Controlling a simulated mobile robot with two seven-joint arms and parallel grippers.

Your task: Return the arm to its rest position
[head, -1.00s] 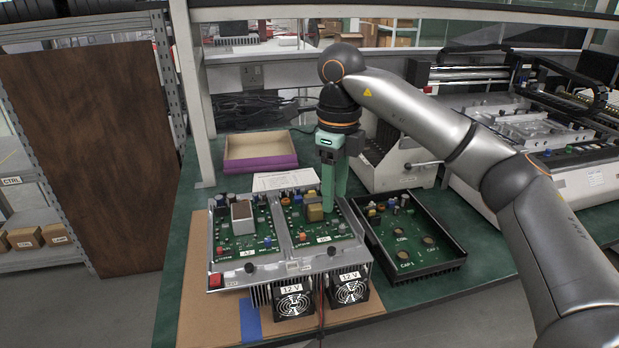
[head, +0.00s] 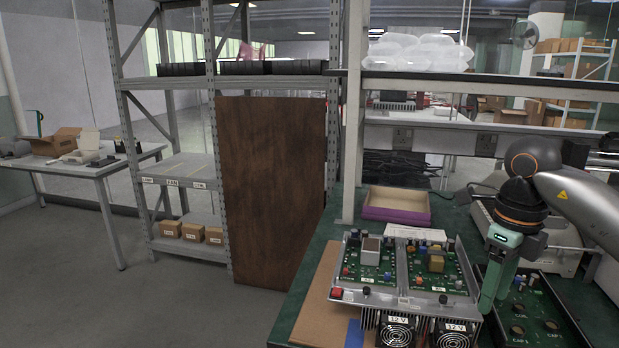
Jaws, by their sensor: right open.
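My right gripper (head: 490,292), with green fingers, shows at the right of the head view. It is open with nothing seen between its fingers. It hangs above the gap between the metal board fixture (head: 405,292) and the black tray (head: 565,325), and covers part of the tray. The fixture holds two green circuit boards, the left one (head: 368,262) and the right one (head: 436,268). My right arm (head: 590,205) comes in from the right edge. My left gripper is not in view.
The green workbench (head: 318,262) carries a purple-sided open box (head: 397,206) and a grey machine (head: 555,240) behind my gripper. A brown panel (head: 270,190) stands left of the bench by a metal shelf (head: 185,170). Open floor lies at the left.

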